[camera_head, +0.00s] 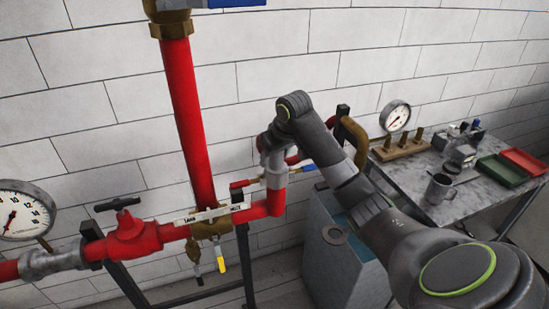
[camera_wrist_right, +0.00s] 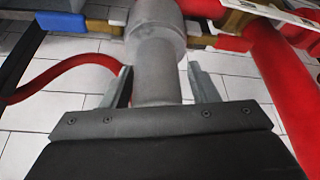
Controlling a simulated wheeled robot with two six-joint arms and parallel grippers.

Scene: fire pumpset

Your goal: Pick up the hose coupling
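The hose coupling is a grey cylindrical fitting with a wide collar and a narrower stem; it fills the upper middle of the right wrist view (camera_wrist_right: 157,62). In the head view a grey fitting (camera_head: 274,161) shows at the top of the short upright red pipe, just below my right gripper (camera_head: 266,143). In the wrist view my right gripper (camera_wrist_right: 162,70) is open, its two fingers on either side of the stem. A gap shows at the right finger; the left finger is close to the stem, and contact cannot be told. My left gripper is not in view.
Red pipework (camera_head: 185,120) with a valve (camera_head: 130,236) and a gauge (camera_head: 22,212) stands at left. A red hose (camera_wrist_right: 60,75) curves left of the coupling. A grey box (camera_head: 345,255) stands below my arm. A table (camera_head: 415,184) with trays and a mug (camera_head: 440,188) is at right.

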